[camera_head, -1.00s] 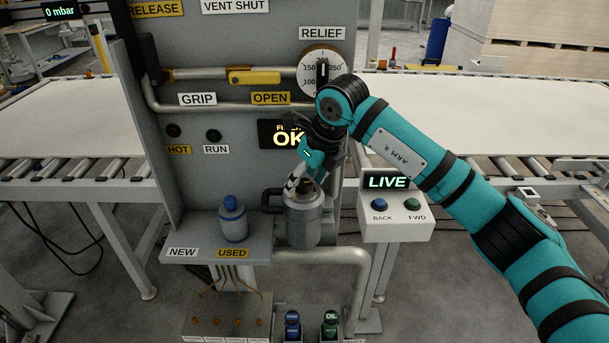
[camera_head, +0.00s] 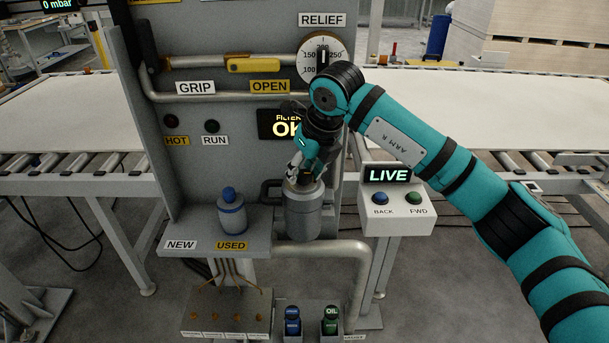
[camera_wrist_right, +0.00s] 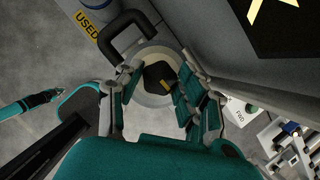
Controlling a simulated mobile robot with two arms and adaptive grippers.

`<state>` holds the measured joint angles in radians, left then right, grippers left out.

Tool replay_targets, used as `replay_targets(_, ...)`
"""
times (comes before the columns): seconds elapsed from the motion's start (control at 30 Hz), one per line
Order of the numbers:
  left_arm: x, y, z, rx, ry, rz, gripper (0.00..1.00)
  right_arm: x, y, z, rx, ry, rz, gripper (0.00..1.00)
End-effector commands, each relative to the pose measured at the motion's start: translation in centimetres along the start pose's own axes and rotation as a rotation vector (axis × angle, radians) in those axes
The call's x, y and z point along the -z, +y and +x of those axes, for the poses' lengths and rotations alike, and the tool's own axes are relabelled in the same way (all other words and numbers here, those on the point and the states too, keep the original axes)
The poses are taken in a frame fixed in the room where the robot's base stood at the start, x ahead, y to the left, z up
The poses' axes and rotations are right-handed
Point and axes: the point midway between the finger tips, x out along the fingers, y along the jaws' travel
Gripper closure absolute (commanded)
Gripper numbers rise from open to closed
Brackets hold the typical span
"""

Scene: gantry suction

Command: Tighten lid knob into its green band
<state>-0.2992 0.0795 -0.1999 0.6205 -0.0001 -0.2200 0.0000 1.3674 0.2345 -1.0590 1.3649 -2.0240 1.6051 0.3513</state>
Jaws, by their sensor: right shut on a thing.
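The grey filter canister (camera_head: 304,222) stands upright at the front of the panel. Its lid knob (camera_wrist_right: 157,76) is dark and angular, with a small yellowish mark on its edge, and sits in the middle of the pale round lid (camera_wrist_right: 143,98). My right gripper (camera_head: 300,182) comes down over the canister top and is shut on the knob, with fingers on both sides of it in the right wrist view (camera_wrist_right: 158,72). The fingers hide much of the lid, and I cannot make out a green band. My left gripper does not show in the head view.
A blue-capped bottle (camera_head: 231,212) stands on the shelf (camera_head: 200,236) left of the canister. A dark handle (camera_head: 266,192) sticks out beside the canister. The LIVE button box (camera_head: 396,222) stands close on the right. A bent pipe (camera_head: 350,248) runs below.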

Motion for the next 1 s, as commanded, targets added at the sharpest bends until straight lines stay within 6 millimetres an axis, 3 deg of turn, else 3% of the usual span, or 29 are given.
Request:
replay_targets(0.03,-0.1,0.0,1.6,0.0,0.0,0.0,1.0,0.1,0.0,0.5,0.026,-0.006,0.045,0.95)
replay_targets(0.2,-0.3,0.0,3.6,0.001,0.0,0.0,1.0,0.1,0.1,0.4,0.091,-0.007,0.206,0.94)
replay_targets(0.67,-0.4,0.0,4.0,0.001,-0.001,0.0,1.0,-0.1,0.1,-0.1,0.125,-0.004,0.3,0.95)
replay_targets(0.7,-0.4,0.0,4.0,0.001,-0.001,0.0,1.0,-0.1,0.1,-0.1,0.125,-0.004,0.3,0.61)
replay_targets(0.87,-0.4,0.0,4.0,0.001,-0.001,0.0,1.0,-0.1,0.1,-0.1,0.124,-0.003,0.299,0.4)
replay_targets(1.0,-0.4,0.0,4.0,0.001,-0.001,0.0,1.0,-0.1,0.1,0.0,0.124,-0.003,0.299,0.39)
